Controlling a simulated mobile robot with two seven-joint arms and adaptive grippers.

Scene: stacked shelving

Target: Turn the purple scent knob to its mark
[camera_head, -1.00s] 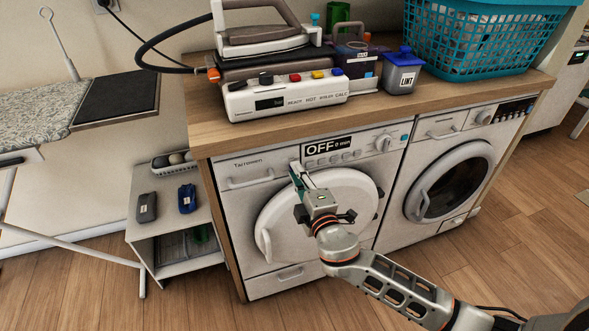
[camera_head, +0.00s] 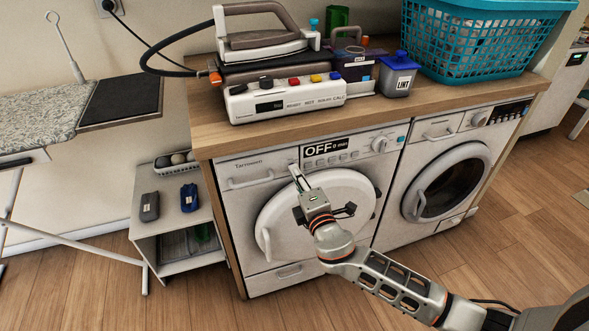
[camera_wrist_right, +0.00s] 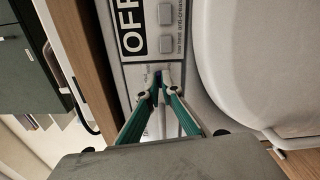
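The purple scent knob (camera_wrist_right: 158,76) shows in the right wrist view as a small dark purple-blue piece on the white panel below the OFF display (camera_wrist_right: 131,27). It is mostly hidden by the fingertips. My right gripper (camera_wrist_right: 161,88) has its fingers drawn together around the knob and looks shut on it. The knob's mark cannot be made out. In the head view my right gripper (camera_head: 294,168) reaches the front panel of the left machine (camera_head: 250,200), just left of and below its OFF display (camera_head: 325,149). My left gripper is not in view.
The round white door (camera_head: 335,200) lies right beside my right gripper. A steam iron (camera_head: 262,40), a lint bin (camera_head: 398,75) and a teal basket (camera_head: 480,45) stand on the wooden top. A low shelf (camera_head: 178,238) stands at the left.

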